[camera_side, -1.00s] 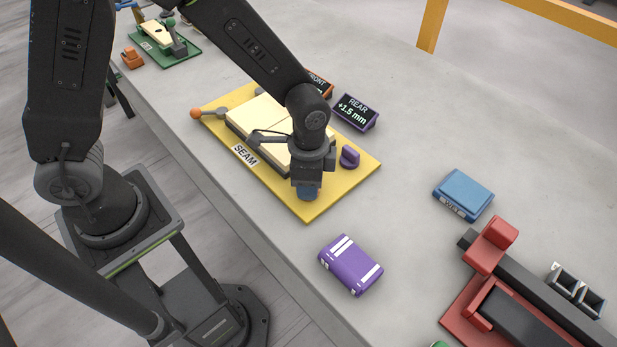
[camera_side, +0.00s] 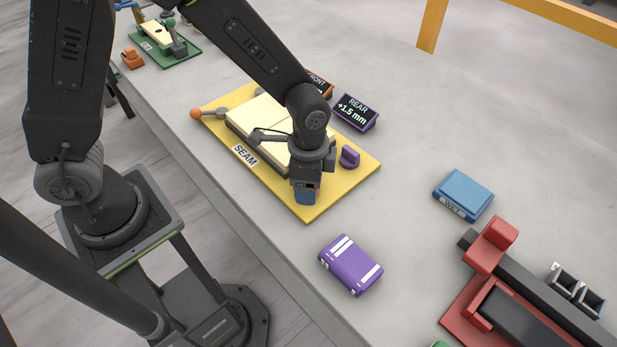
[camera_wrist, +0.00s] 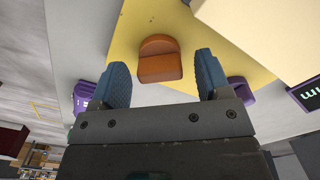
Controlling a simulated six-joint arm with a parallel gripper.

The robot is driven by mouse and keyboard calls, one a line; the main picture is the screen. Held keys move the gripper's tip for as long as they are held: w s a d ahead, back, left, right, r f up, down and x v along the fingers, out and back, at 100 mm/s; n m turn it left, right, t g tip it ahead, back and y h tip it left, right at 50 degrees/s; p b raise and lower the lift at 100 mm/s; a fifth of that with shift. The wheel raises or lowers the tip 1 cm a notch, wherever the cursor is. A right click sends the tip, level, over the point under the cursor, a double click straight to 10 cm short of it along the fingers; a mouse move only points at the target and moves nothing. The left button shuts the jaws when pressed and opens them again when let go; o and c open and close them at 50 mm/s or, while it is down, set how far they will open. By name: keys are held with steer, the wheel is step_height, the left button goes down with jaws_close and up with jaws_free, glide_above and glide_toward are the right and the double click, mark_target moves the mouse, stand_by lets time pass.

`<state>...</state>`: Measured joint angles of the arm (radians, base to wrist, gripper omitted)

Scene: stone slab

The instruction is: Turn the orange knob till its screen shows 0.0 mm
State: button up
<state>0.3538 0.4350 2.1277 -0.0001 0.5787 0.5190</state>
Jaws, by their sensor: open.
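The orange knob (camera_wrist: 160,60) stands on the yellow SEAM board (camera_side: 315,207), near its front corner. In the wrist view it sits between the two blue fingertips of my gripper (camera_wrist: 161,66), with a gap on each side. The gripper is open and points down at that corner in the side view (camera_side: 306,194), where it hides the knob. The orange FRONT screen (camera_side: 320,82) is mostly hidden behind my arm, so its reading cannot be seen. The purple REAR screen (camera_side: 355,112) reads +1.5 mm.
A purple knob (camera_side: 349,157) is close to the gripper on the same board. Two pale plates (camera_side: 262,115) lie on the board, with an orange-ball lever (camera_side: 197,113) at its left. A purple case (camera_side: 350,265), blue box (camera_side: 463,194) and red vise (camera_side: 482,253) stand apart on the slab.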

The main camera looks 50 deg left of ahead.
step_height(320, 180, up, 14)
stand_by(0.6)
steer(key=s+a+r+n+t, duration=0.5)
steer(key=s+a+r+n, duration=0.2)
steer(key=s+a+n, duration=0.3)
steer(key=shift+s+a+r+t, duration=0.3)
steer(key=shift+s+a+r, duration=0.1)
steer(key=shift+s+a, duration=0.6)
